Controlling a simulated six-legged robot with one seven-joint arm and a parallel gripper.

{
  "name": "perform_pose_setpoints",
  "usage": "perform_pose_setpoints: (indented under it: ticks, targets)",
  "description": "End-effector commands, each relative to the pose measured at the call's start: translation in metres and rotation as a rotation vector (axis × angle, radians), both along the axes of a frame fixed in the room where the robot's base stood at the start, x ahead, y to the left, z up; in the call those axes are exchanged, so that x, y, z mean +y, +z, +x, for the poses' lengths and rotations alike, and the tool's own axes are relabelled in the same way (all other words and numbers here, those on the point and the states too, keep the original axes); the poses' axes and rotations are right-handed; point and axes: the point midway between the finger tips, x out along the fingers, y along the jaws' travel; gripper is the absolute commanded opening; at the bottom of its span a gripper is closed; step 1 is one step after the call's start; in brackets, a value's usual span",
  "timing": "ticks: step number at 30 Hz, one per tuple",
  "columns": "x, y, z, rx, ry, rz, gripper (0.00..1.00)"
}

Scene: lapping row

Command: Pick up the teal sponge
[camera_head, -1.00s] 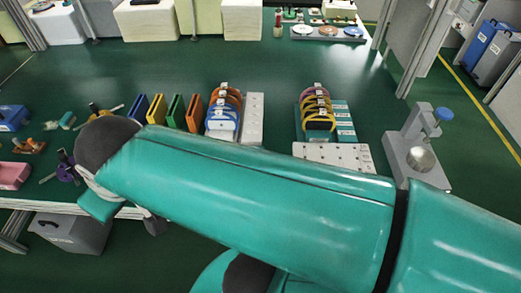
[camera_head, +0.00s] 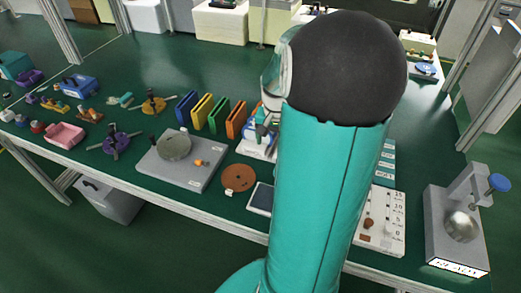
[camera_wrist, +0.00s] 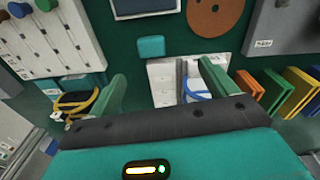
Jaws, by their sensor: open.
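The teal sponge (camera_wrist: 151,46) is a small rounded block on the dark green bench top in the wrist view. It lies by the edge of a pale slotted rack (camera_wrist: 163,84). My gripper (camera_wrist: 162,80) has its two green fingers wide apart with nothing between them. The sponge shows beyond the fingertips, in line with the gap and apart from both fingers. In the head view my arm covers the middle of the bench, and I cannot make out the sponge there.
Orange, yellow, green and blue upright plates (camera_head: 212,116) stand left of my arm in the head view. A grey plate with a round disc (camera_head: 181,176), a brown disc (camera_head: 238,178) and a metal stand with a blue knob (camera_head: 460,222) are also on the bench.

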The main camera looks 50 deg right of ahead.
Motion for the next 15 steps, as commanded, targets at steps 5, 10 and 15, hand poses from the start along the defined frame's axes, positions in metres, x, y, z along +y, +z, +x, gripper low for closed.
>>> perform_pose_setpoints:
  ticks: [5,10,15]
  targets:
    - [-0.031,-0.024,-0.013,0.0,-0.106,0.048,0.85]
    - [-0.034,-0.042,-0.015,0.002,-0.12,0.058,0.85]
    - [-0.034,-0.075,-0.015,0.003,-0.118,0.059,0.85]
